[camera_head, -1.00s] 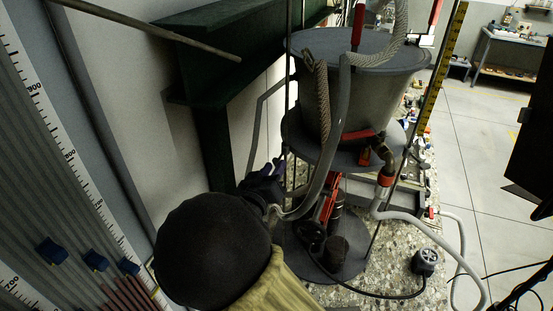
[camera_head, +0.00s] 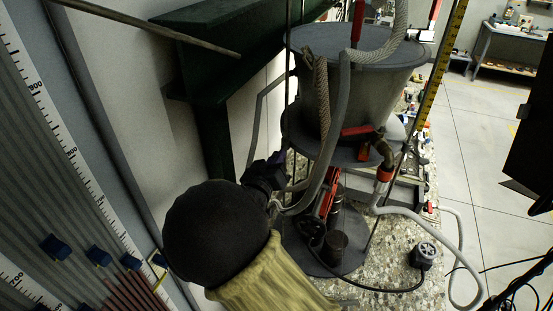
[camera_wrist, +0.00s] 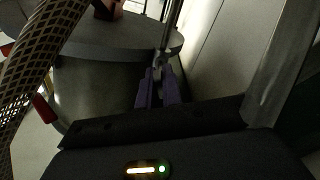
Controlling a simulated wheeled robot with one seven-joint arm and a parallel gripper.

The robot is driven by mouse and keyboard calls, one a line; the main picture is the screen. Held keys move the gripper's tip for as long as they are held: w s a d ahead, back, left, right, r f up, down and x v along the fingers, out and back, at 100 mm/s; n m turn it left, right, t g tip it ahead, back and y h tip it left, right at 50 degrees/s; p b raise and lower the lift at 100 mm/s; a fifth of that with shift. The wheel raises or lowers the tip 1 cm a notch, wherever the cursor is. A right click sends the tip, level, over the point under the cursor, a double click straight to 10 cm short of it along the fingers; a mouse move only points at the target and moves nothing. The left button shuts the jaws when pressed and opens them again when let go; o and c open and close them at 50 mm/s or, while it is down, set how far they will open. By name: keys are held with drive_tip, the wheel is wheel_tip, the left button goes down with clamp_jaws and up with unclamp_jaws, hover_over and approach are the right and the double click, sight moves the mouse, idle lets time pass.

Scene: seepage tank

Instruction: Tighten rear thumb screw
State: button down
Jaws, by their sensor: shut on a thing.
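The seepage tank (camera_head: 345,85) is a grey drum with a flat lid, held between thin vertical rods. My gripper (camera_head: 280,157) is behind the tank's lower left side, near the rear rod, and its tips are small and dark there. In the wrist view my gripper (camera_wrist: 158,82) has two purple fingers closed around a small grey metal piece, the rear thumb screw (camera_wrist: 159,64), at the rod (camera_wrist: 173,25). The fingers hide most of the screw. My black wrist and sleeved arm cover the lower middle of the head view.
A green steel beam (camera_head: 215,100) stands close to the left of the tank. A grey hose (camera_head: 335,150) and a braided hose (camera_head: 323,95) hang on the tank's near side. A round gauge (camera_head: 424,256) lies on the speckled counter (camera_head: 395,285). Open floor is at right.

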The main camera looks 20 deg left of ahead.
drive_tip(key=shift+s+f+b, duration=0.1)
drive_tip(key=shift+f+b, duration=0.05)
drive_tip(key=shift+b, duration=0.15)
drive_tip(key=shift+f+m+b, duration=0.15)
drive_tip(key=shift+m+b, duration=0.75)
drive_tip(key=shift+b, duration=0.05)
drive_tip(key=m+b, duration=0.4)
drive_tip(key=b, duration=0.1)
drive_tip(key=shift+f, duration=0.15)
drive_tip(key=m+b, duration=0.6)
drive_tip(key=b, duration=0.2)
drive_tip(key=shift+m, duration=0.3)
drive_tip(key=m+b, duration=0.3)
drive_tip(key=shift+r+b, duration=0.2)
drive_tip(key=shift+b, duration=0.2)
drive_tip(key=c, duration=1.6)
unclamp_jaws()
drive_tip(key=shift+r, duration=0.2)
drive_tip(key=shift+o, duration=0.2)
drive_tip(key=shift+s, duration=0.1)
